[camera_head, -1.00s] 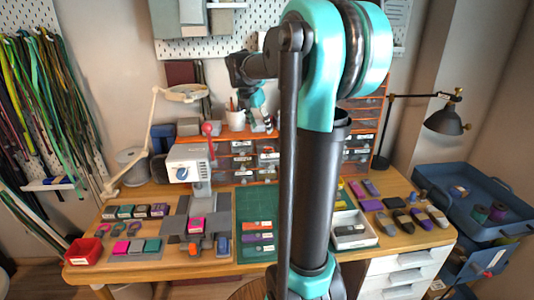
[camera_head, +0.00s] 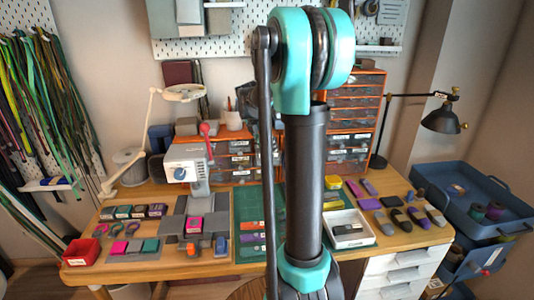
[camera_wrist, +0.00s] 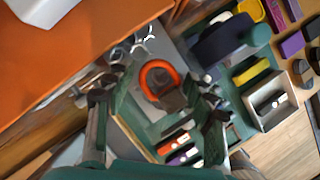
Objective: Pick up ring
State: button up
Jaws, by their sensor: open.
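An orange ring-shaped piece (camera_wrist: 174,71) shows in the wrist view as an open loop with a dark grey block at its lower end. It lies over a grey patch near the green mat. My gripper (camera_wrist: 158,100) is open, one dark finger on each side of the loop in the picture. The loop looks apart from both fingers; I cannot tell the height between them. In the head view my own arm hides the gripper and this loop. Small loops, one magenta (camera_head: 116,229) and one purple, lie at the left of the table.
The green mat (camera_head: 247,200) carries several small labelled pieces. A white tray (camera_head: 348,229) stands to its right. The orange drawer cabinet (camera_head: 355,90) rises behind. A grey-white device (camera_head: 186,163) stands left of the mat, with a red bin (camera_head: 81,252) at the left edge.

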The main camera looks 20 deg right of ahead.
jog(key=shift+c, duration=0.3)
jog(key=c, duration=0.6)
notch_tip(320, 180, up, 20)
dwell(0.3)
jog(key=shift+o, duration=1.2)
jog(key=c, duration=0.3)
